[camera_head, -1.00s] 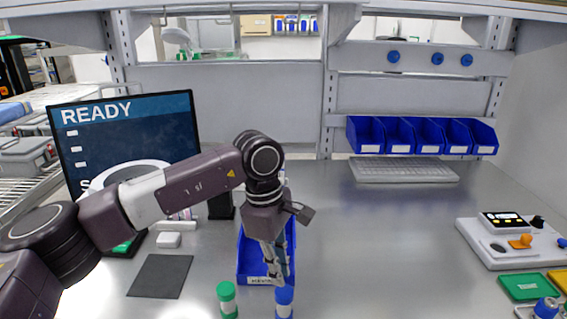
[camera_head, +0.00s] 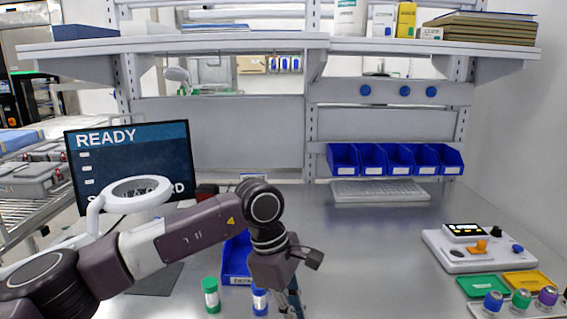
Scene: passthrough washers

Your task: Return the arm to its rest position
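My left arm (camera_head: 190,232) comes in from the left and bends down at the wrist. My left gripper (camera_head: 290,303) points down over the front of the bench, in front of a blue bin (camera_head: 236,262). Its fingertips are cut off by the bottom edge, so whether it is open or shut cannot be told. A green-capped tube (camera_head: 211,296) and a blue-capped tube (camera_head: 260,302) stand just left of the gripper. My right gripper is not in view.
A monitor reading READY (camera_head: 130,160) and a white ring-shaped device (camera_head: 138,192) stand at the left. A keyboard (camera_head: 380,191) lies below a row of blue bins (camera_head: 343,158). A control box (camera_head: 470,248), coloured trays and capped items are at the right. The middle right bench is clear.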

